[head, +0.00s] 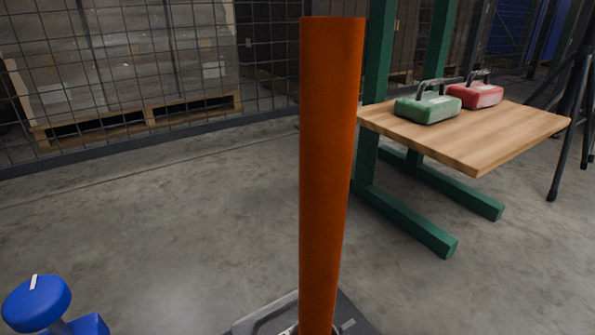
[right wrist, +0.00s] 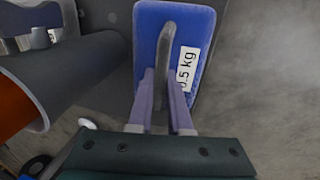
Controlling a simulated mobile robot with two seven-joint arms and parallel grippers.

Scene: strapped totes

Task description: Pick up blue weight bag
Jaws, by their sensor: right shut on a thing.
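The blue weight bag (right wrist: 205,27) shows in the right wrist view, with a grey loop handle and a white label ending in ".5 kg". My right gripper (right wrist: 164,82) is shut on its handle, the two fingers on either side of it. I cannot tell whether the bag rests on anything. The head view does not show the blue bag or my right gripper. My left gripper is in neither view.
In the head view, a wooden table (head: 500,138) on a green frame holds a green weight bag (head: 428,107) and a red one (head: 475,95). A black tripod (head: 570,125) stands right of it. A mesh fence (head: 270,60) and pallet (head: 140,120) are behind. Open floor lies left.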

